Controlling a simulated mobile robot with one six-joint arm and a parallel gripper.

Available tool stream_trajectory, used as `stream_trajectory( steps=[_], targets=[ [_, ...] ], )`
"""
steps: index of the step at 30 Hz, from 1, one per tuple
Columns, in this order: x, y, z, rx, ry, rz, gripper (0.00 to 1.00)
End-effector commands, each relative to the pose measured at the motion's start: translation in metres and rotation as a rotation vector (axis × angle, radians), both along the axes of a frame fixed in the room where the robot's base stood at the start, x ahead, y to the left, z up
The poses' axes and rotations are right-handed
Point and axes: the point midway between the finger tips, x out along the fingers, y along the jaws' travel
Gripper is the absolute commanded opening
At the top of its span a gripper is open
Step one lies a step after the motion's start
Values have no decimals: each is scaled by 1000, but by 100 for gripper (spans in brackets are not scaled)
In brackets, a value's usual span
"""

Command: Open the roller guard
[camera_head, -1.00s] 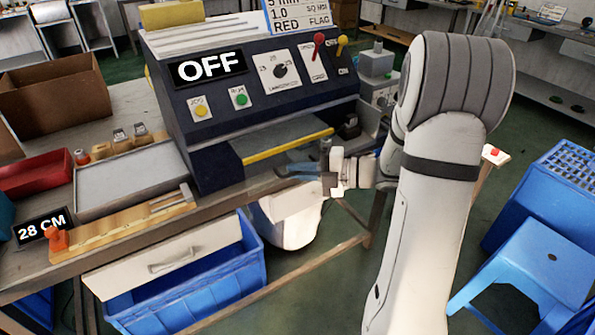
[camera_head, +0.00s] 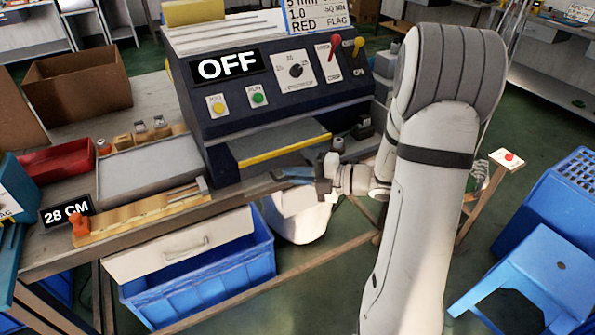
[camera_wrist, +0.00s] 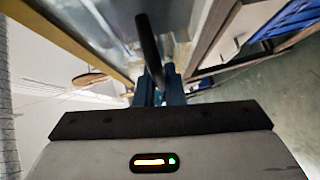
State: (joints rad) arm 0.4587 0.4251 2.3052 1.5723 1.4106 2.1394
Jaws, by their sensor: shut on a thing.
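The dark blue machine (camera_head: 240,110) on the bench reads OFF. A grey panel with a yellow front strip (camera_head: 285,149) sits low on its front; it looks like the roller guard, and it lies nearly flat. My gripper (camera_head: 297,173) is just in front of and below this strip. In the wrist view the blue fingers (camera_wrist: 158,88) are shut on a slim dark bar (camera_wrist: 149,45) that runs away from me. A yellow edge (camera_wrist: 85,48) passes to its left. Whether the bar joins the panel is hidden.
A white drawer front (camera_head: 180,245) and a blue crate (camera_head: 200,290) are below the bench, left of my gripper. A wooden ruler board (camera_head: 140,217) lies on the bench. A blue stool (camera_head: 530,280) stands at right.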

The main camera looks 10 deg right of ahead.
Motion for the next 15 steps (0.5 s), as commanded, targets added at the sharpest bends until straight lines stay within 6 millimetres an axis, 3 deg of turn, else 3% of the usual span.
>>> stream_trajectory(
  steps=[3, 4, 7, 15],
  targets=[
    [-1, -2, -2, -2, 2, -2, 0],
    [0, -2, -2, -1, 3, -3, 10],
    [0, -3, -1, -1, 2, -6, 18],
    [-1, -6, 0, -1, 0, -10, 18]
  ],
)
